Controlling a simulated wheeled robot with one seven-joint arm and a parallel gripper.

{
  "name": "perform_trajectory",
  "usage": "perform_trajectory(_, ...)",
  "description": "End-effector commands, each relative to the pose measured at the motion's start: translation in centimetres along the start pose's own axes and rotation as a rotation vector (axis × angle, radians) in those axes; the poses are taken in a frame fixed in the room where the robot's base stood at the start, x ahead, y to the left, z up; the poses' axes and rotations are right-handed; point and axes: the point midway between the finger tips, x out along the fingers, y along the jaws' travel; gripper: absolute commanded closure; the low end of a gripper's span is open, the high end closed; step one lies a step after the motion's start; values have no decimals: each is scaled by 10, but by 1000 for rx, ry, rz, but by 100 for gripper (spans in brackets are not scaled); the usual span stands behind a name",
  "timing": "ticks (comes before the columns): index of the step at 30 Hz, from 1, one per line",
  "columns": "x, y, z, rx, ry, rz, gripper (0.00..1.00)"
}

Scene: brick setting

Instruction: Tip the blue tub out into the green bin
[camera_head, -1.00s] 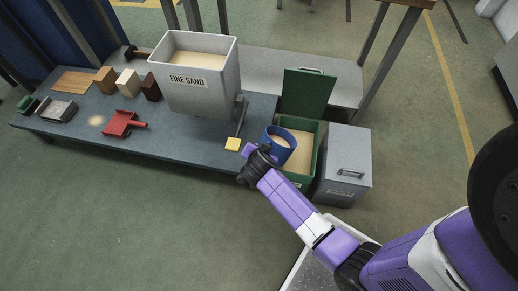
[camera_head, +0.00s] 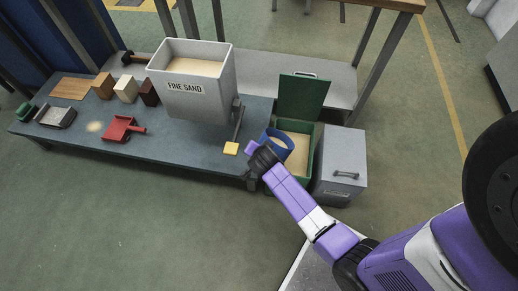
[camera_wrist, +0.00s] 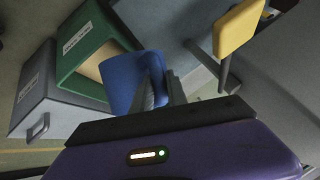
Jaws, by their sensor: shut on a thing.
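The blue tub (camera_head: 283,137) is held by my gripper (camera_head: 261,152) at its left side, over the near left part of the green bin (camera_head: 309,158). In the head view the tub is tilted; its inside is mostly turned from sight. The bin's lid (camera_head: 302,96) stands open at the back, and sand-coloured material shows inside the bin. In the wrist view my gripper's fingers (camera_wrist: 160,90) are shut on the tub (camera_wrist: 132,80), with the green bin (camera_wrist: 88,55) beyond it. Whether sand is still in the tub is hidden.
A grey lidded bin (camera_head: 340,168) stands right of the green bin. The fine sand hopper (camera_head: 190,80) with its yellow-ended lever (camera_head: 231,148) stands on the bench (camera_head: 190,155) at left. A red scoop (camera_head: 121,129) and several blocks lie on the bench.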

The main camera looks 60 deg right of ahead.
Motion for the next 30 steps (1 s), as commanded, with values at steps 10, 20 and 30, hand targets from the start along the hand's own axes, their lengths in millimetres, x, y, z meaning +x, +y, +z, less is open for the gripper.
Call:
perform_trajectory(10,-2,0,-8,27,-37,-11,100)
perform_trajectory(20,-2,2,-15,54,-82,-21,100)
perform_trajectory(30,-1,5,-24,92,-142,-36,100)
